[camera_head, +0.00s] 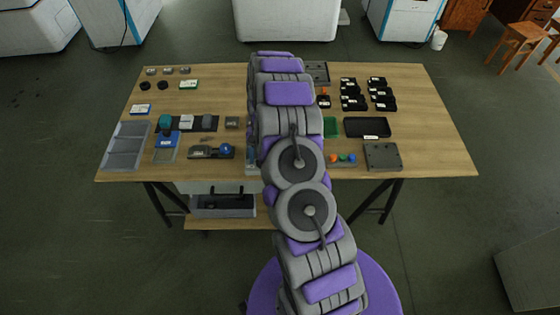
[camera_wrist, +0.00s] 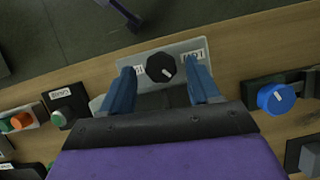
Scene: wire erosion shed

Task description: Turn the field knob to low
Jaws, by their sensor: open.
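A black round knob (camera_wrist: 160,67) with a white pointer line sits on a grey plate (camera_wrist: 150,55) in the wrist view. The pointer slants to the lower right. White labels flank the knob, one at its left (camera_wrist: 138,71) and one at its right (camera_wrist: 193,56); the print is upside down and partly covered, so I cannot read it surely. My gripper (camera_wrist: 160,75) is open, with one blue finger on each side of the knob. Gaps show between fingers and knob; contact is not visible. In the head view my arm hides the knob and gripper.
A blue knob (camera_wrist: 275,97) is at the right and a green button box (camera_wrist: 65,104) at the left in the wrist view. The wooden table (camera_head: 440,140) also carries black trays (camera_head: 368,127), a grey tray (camera_head: 125,146) and a grey block (camera_head: 382,157).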

